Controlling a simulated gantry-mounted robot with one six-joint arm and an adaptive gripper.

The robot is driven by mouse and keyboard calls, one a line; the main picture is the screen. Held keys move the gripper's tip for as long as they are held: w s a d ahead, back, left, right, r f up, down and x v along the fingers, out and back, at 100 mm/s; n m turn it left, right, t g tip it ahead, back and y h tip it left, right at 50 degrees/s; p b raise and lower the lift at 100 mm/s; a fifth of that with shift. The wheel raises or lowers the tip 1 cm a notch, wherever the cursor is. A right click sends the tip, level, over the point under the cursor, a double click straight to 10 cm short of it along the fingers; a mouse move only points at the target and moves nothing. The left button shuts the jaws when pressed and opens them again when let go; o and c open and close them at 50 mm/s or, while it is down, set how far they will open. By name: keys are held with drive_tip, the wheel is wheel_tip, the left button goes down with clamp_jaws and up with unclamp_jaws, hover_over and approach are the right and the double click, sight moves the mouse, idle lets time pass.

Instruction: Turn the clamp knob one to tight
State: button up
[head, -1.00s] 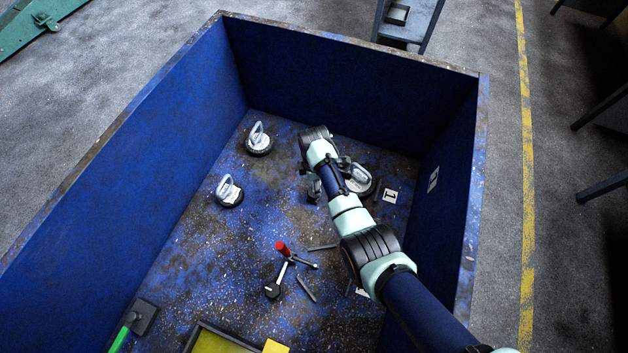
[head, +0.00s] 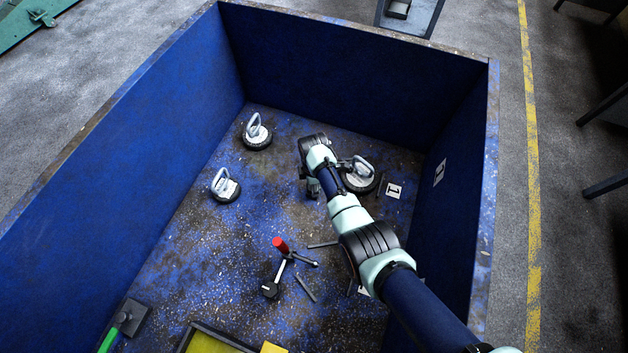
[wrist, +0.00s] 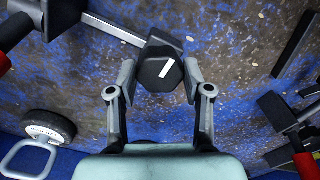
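A black clamp knob (wrist: 158,76) with a white line across its face is in the middle of the wrist view. A grey metal bar runs from it toward the upper left. My gripper (wrist: 160,78) has one finger on each side of the knob, with the fingertips very close to its sides. I cannot tell whether both fingers press on it. The white line is tilted, rising to the right. In the head view my gripper (head: 313,187) points down at the bin floor, and my arm hides most of the knob area.
A blue bin (head: 120,110) with high walls surrounds the work area. A suction lifter (head: 360,176) stands close right of my gripper, by a "1" card (head: 393,190). Two more lifters (head: 257,133) (head: 225,186) stand left. A red-handled clamp (head: 281,245) stands nearer the front.

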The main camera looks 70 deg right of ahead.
drive_tip(key=c, duration=0.5)
drive_tip(key=shift+o, duration=0.2)
